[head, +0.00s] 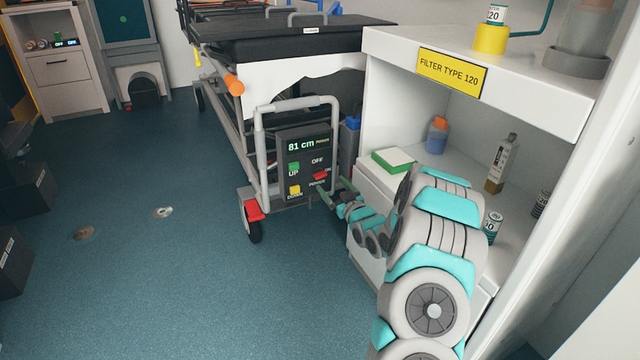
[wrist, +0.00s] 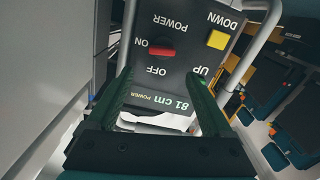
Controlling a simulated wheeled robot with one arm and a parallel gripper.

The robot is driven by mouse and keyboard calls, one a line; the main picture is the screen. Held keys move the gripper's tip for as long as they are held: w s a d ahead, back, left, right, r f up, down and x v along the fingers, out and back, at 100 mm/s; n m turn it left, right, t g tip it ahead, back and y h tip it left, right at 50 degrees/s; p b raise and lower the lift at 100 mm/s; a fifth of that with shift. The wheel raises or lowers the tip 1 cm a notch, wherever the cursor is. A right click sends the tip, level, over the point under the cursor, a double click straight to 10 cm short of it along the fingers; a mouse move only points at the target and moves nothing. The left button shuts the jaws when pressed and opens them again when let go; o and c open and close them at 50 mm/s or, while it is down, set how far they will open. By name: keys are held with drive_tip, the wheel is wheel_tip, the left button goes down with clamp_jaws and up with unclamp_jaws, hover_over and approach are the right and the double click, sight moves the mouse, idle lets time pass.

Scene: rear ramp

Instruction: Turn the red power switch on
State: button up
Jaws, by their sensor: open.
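The red power switch (head: 320,176) is on the dark control panel (head: 302,148) of the wheeled stretcher. In the wrist view the red switch (wrist: 161,50) appears upside down, between the ON and OFF labels. I cannot tell which way it is set. My gripper (head: 336,191) is just right of the panel's lower part in the head view. In the wrist view my gripper (wrist: 160,73) has its two green fingers spread apart and empty, with the panel between and beyond them. The switch lies past the fingertips, with no visible contact.
The panel has a green UP button (head: 294,169), a yellow DOWN button (head: 295,190) and an "81 cm" display (head: 301,145). A grey tubular frame (head: 262,150) surrounds it. A white shelf unit (head: 390,60) stands close on the right. The floor to the left is mostly clear.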

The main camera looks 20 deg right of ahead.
sight(322, 176)
drive_tip(key=shift+w+a+f, duration=0.1)
drive_tip(key=shift+w+f, duration=0.1)
drive_tip(key=shift+w, duration=1.05)
drive_tip(key=shift+w+f, duration=0.15)
drive_tip(key=shift+w, duration=1.1)
drive_tip(key=shift+w+a+f, duration=0.1)
drive_tip(key=shift+w+f, duration=0.1)
drive_tip(key=shift+w, duration=1.05)
